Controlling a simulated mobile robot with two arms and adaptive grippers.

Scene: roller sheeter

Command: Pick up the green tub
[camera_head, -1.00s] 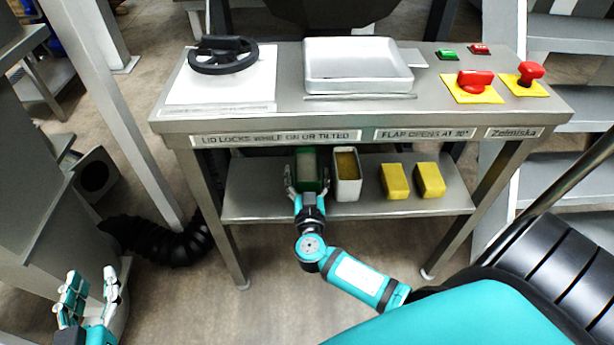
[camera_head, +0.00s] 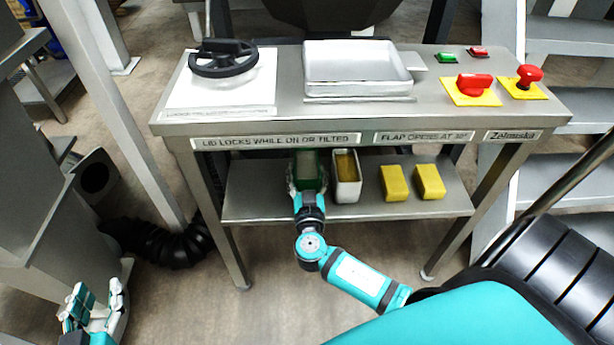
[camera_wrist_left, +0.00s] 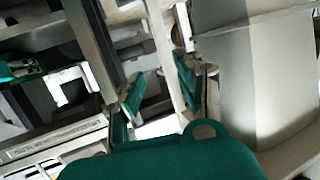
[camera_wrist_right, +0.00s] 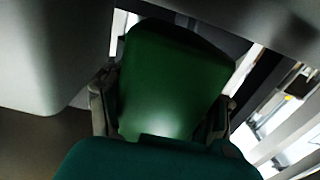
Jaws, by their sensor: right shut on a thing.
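The green tub (camera_head: 307,166) stands on the lower shelf of the metal table, at the left of the row there. My right gripper (camera_head: 306,188) is shut on the tub, with a finger on either side. In the right wrist view the green tub (camera_wrist_right: 172,85) fills the middle between the two fingers (camera_wrist_right: 165,115). I cannot tell whether its base touches the shelf. My left gripper (camera_head: 97,300) is far from it at the lower left, with its fingers apart and empty; they also show in the left wrist view (camera_wrist_left: 160,90).
A white tub (camera_head: 347,190) with yellowish contents stands close right of the green tub. Two yellow blocks (camera_head: 395,184) lie further right on the shelf (camera_head: 260,205). The tabletop (camera_head: 290,115) overhangs the shelf. Table legs (camera_head: 228,240) stand at both sides.

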